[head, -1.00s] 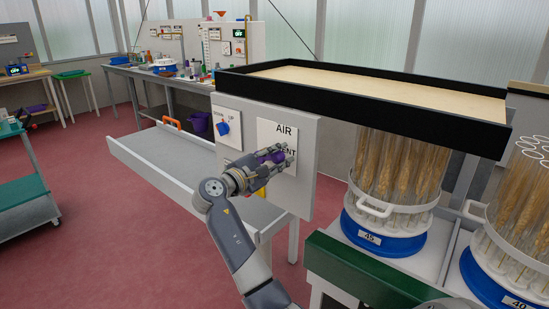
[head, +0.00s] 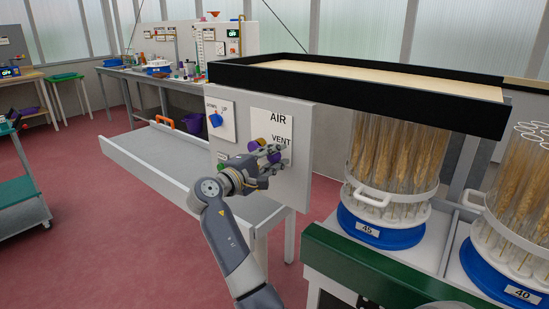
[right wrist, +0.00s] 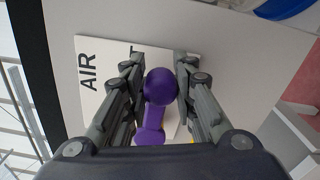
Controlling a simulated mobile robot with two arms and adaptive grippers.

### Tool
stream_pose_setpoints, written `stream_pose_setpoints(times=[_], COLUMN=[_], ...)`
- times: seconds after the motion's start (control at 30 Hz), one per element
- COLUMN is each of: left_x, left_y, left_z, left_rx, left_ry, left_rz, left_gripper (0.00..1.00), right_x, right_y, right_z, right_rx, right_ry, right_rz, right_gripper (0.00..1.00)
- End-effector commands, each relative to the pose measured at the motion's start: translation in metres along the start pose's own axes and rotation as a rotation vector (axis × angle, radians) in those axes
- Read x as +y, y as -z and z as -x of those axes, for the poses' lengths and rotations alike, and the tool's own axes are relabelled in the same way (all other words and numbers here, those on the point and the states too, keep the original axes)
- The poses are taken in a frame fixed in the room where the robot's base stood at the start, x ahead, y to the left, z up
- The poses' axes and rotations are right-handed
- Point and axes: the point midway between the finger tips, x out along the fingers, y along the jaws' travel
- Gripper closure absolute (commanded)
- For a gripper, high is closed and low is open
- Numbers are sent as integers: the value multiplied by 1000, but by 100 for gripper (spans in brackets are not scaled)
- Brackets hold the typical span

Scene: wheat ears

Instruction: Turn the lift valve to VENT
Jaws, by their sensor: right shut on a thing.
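The lift valve has a purple handle (head: 258,145) on the white AIR plate (head: 268,116), which is fixed to a light grey panel. VENT is printed at the plate's right side. In the right wrist view, the purple ball end (right wrist: 161,85) sits between my fingertips, with its stem (right wrist: 150,126) running back below it. My right gripper (head: 270,158) is shut on this handle, just below the word VENT, and its fingers hide part of the valve. The ball end lies to the right of the pivot on the plate. My left gripper is not in view.
A blue DOWN/UP knob (head: 216,120) is on the same panel to the left. A black-rimmed tray (head: 350,89) juts out above the panel. A carousel of wheat ears (head: 385,238), labelled 45, stands at right. A grey trough (head: 160,158) lies behind my arm.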

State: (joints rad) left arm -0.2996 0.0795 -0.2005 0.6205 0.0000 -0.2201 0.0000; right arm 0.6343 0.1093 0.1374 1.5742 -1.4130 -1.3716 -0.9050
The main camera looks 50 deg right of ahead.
Motion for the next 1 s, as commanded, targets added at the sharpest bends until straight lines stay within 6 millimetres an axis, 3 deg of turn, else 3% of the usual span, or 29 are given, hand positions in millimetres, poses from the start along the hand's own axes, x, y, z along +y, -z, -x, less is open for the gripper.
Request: stream_pose_setpoints(times=[0.17,0.2,0.27,0.67,0.77,1.0], left_x=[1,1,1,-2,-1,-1], left_y=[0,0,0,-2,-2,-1], left_z=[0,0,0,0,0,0], left_rx=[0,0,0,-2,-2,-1], left_ry=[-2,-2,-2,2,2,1], left_rz=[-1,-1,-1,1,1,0], left_gripper=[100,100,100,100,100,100], right_x=[-7,-7,-6,-2,-2,-3], right_y=[2,2,2,1,1,2], right_z=[1,1,1,5,16,67], right_rx=[2,2,2,2,4,5], right_ry=[12,12,12,4,5,7], right_rz=[11,11,10,4,3,5], right_gripper=[100,68,55,54,54,54])
